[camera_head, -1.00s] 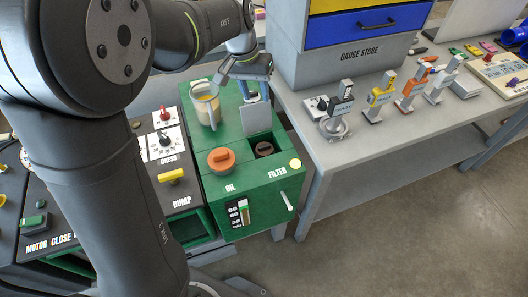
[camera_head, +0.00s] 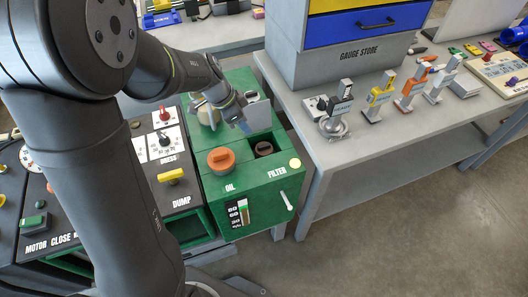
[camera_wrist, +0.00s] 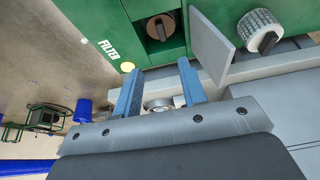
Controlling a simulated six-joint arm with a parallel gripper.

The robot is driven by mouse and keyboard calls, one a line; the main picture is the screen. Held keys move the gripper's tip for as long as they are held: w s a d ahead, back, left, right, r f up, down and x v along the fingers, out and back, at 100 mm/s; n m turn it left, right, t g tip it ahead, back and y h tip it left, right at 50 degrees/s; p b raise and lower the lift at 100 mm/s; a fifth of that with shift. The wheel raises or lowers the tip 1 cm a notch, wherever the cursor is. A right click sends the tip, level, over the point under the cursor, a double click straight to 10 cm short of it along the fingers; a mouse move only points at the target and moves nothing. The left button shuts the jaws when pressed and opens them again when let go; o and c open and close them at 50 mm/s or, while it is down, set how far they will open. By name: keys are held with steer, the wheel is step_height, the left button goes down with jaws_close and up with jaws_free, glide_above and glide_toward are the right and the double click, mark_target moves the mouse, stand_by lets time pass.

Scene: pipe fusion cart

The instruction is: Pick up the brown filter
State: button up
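The brown filter (camera_head: 264,149) is a round dark brown cap with a raised bar, seated in a dark square recess in the green cabinet top (camera_head: 262,180) behind the FILTER label. It also shows in the wrist view (camera_wrist: 160,28), at the upper middle. My gripper (camera_wrist: 161,66) is open, with two blue fingers spread apart and nothing between them. Its fingertips are apart from the filter and appear below it in the wrist view. In the head view my gripper (camera_head: 242,122) is behind the filter and a little left; its fingers are hard to make out there.
A grey upright plate (camera_head: 258,115) stands behind the recess, close to my gripper; it also shows in the wrist view (camera_wrist: 212,48). An orange oil cap (camera_head: 221,158) sits left of the filter. A grey gauge bench (camera_head: 365,150) stands to the right.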

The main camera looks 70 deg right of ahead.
mark_target(263, 145)
steer(key=x, duration=1.4)
steer(key=shift+d+f, duration=0.15)
steer(key=shift+d, duration=0.05)
jaws_close()
